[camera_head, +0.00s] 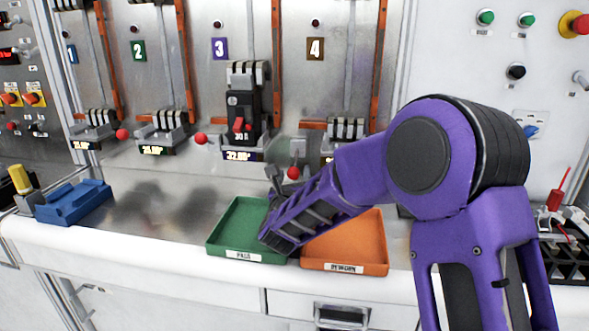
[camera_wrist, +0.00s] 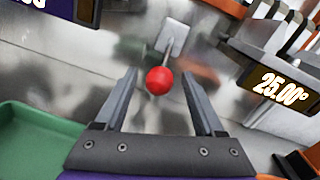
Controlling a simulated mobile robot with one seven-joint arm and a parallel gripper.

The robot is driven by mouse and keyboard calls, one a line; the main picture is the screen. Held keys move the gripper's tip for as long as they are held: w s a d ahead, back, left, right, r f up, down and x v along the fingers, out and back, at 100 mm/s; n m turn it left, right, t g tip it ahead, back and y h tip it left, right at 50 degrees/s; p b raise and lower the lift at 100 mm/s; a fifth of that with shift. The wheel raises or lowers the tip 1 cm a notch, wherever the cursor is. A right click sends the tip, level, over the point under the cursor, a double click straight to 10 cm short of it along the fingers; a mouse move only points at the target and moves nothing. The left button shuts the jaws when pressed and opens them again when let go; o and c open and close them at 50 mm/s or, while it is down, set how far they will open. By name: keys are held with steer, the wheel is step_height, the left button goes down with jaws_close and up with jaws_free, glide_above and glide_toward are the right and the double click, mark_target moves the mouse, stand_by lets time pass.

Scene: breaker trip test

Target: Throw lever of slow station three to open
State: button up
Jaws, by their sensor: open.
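Station three, marked by a purple "3" plate (camera_head: 220,48), holds a black breaker (camera_head: 240,112) with a red toggle, above a display (camera_head: 242,156) that seems to read 22.00°. To its right is a lever with a red ball knob (camera_head: 293,173), on a metal plate. In the wrist view the red ball (camera_wrist: 160,80) lies between the two open fingers of my gripper (camera_wrist: 158,86), with a gap on each side. In the head view my gripper (camera_head: 277,180) is beside the ball, above the trays; its fingers are partly hidden.
A green tray (camera_head: 216,243) labelled PASS and an orange tray (camera_head: 375,255) stand below my gripper. Station four's display (camera_wrist: 285,90) reads 25.00° at right. Red-ball levers of the other stations (camera_head: 122,134) stand left. A blue fixture (camera_head: 75,203) is at the far left.

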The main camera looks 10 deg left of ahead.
mark_target(294, 168)
steer(key=shift+w+a, duration=0.15)
steer(key=shift+w, duration=0.85)
steer(key=shift+w+a, duration=0.15)
steer(key=shift+w, duration=0.8)
jaws_close()
